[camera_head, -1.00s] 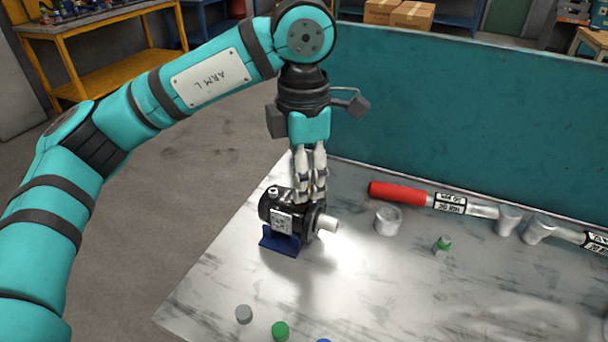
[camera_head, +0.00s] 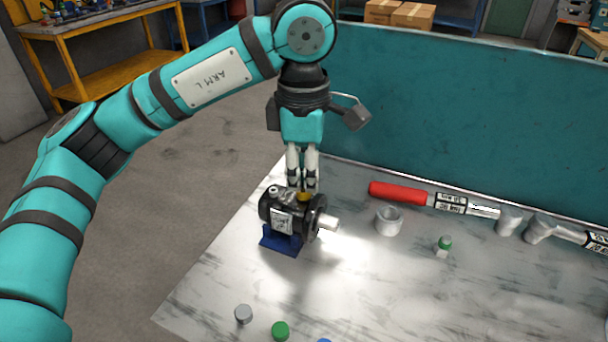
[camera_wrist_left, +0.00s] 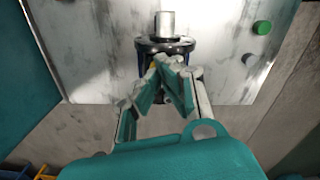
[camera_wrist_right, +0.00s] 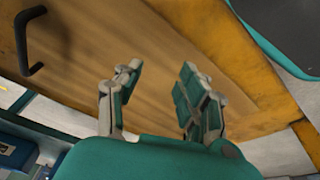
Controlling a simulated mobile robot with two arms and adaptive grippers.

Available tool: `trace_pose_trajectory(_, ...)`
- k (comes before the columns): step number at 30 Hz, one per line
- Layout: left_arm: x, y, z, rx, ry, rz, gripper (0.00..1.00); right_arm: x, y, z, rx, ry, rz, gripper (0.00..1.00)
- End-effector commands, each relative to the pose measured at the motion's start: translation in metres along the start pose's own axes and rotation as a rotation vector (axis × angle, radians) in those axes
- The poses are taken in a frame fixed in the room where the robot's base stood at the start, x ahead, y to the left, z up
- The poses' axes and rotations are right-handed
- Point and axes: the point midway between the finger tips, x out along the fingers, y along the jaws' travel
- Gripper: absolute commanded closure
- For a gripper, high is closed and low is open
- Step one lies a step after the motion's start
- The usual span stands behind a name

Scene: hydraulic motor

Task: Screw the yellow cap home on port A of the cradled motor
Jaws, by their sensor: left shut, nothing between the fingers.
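The black motor (camera_head: 285,212) lies in its blue cradle (camera_head: 281,242) on the bench, its silver shaft pointing right. The yellow cap (camera_head: 303,196) sits on top of the motor near the flange; I cannot tell how deep it is seated. My left gripper (camera_head: 302,187) points down just behind and above the cap, shut and empty. In the left wrist view its fingertips (camera_wrist_left: 166,62) meet in front of the motor flange (camera_wrist_left: 165,46) and hide much of the motor. My right gripper (camera_wrist_right: 158,80) shows only in its own wrist view, open and empty, away from the motor.
A grey ring (camera_head: 388,220), a green-capped fitting (camera_head: 444,246) and a red-handled tool (camera_head: 397,193) lie right of the motor. Grey (camera_head: 243,314), green (camera_head: 280,330) and blue caps lie at the front. A teal panel (camera_head: 470,130) stands behind the bench.

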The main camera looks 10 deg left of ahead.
Motion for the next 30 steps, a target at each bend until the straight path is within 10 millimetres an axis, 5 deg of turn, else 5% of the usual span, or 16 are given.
trace_pose_trajectory(12,0.002,0.000,0.000,0.089,0.003,-0.003,1.00,-0.002,0.000,0.005,0.001,-0.009,0.000,0.60)
trace_pose_trajectory(21,0.003,0.000,0.000,0.438,0.001,-0.004,1.00,-0.009,0.001,-0.002,0.001,0.003,0.001,0.60)
trace_pose_trajectory(30,0.003,0.000,0.000,0.469,0.001,-0.004,0.98,-0.011,0.001,-0.005,0.002,0.008,0.002,0.60)
